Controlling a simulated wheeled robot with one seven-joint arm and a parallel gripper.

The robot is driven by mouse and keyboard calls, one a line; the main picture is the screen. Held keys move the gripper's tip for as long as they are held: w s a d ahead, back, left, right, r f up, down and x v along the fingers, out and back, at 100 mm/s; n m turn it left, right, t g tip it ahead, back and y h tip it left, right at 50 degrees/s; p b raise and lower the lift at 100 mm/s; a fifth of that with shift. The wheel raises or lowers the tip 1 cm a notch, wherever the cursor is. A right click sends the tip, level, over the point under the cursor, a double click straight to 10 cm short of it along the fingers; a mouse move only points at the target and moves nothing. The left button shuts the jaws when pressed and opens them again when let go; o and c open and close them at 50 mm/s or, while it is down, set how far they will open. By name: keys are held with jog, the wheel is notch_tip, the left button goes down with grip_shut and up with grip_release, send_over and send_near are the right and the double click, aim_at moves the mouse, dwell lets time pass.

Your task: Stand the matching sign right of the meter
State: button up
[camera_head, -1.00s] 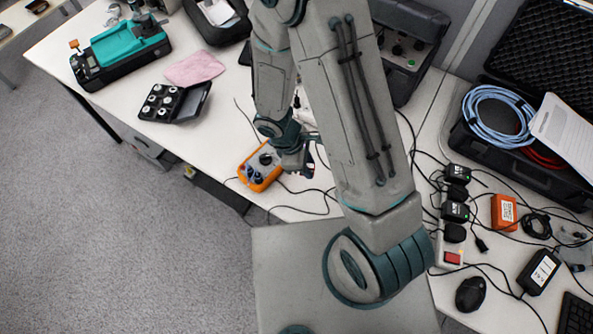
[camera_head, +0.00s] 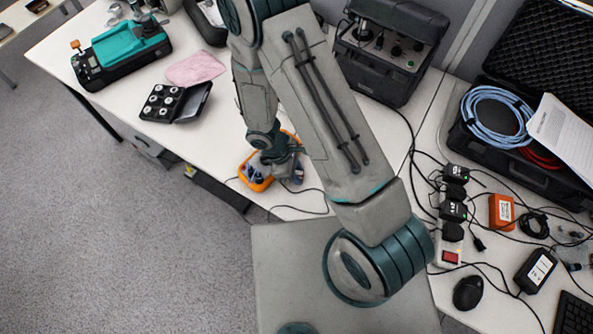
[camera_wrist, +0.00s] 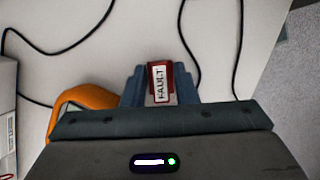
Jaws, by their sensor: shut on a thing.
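The meter (camera_head: 254,183), an orange handheld unit with dark blue knobs or plugs, lies near the table's front edge, partly covered by my arm. Its orange edge (camera_wrist: 88,98) shows left of my gripper in the wrist view. My gripper (camera_wrist: 160,92) is shut on a small red-framed sign (camera_wrist: 158,82) with a white face reading "FAULT". The sign is between the bluish fingers, on the right side of the meter. In the head view my gripper (camera_head: 291,171) hangs just right of the meter. Whether the sign touches the table cannot be told. The meter's display cannot be read.
Black cables (camera_head: 312,211) run over the white table (camera_head: 225,125) around the meter. A black case of round weights (camera_head: 172,103), a pink cloth (camera_head: 195,68) and a teal device (camera_head: 122,50) stand to the left. A white object (camera_wrist: 7,115) shows at the wrist view's left edge.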

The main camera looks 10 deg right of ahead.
jog(key=shift+f, duration=0.15)
jog(key=o, duration=0.6)
jog(key=shift+c, duration=0.2)
jog(key=o, duration=0.4)
jog(key=b+v, duration=0.1)
jog(key=v, duration=1.1)
jog(key=d+r+m+t+y, duration=0.1)
jog(key=d+r+m, duration=0.3)
jog(key=r, duration=0.3)
jog(key=d+r+m+y, duration=0.1)
jog(key=d+r+m, duration=0.25)
jog(key=r, duration=0.35)
jog(key=s+d+r+m+t, duration=0.1)
jog(key=s+d+r+m, duration=0.1)
jog(key=r, duration=0.1)
jog(key=s+d+r+m+t+y, duration=0.1)
jog(key=s+d+r+m, duration=0.1)
jog(key=s+r+m, duration=0.1)
jog(key=s+d+r+m+t+y, duration=0.1)
jog(key=s+d+r+m, duration=0.1)
jog(key=r, duration=0.2)
jog(key=shift+s+d+r+m+t, duration=0.25)
jog(key=shift+d+r+t, duration=0.05)
jog(key=shift+d+r, duration=0.1)
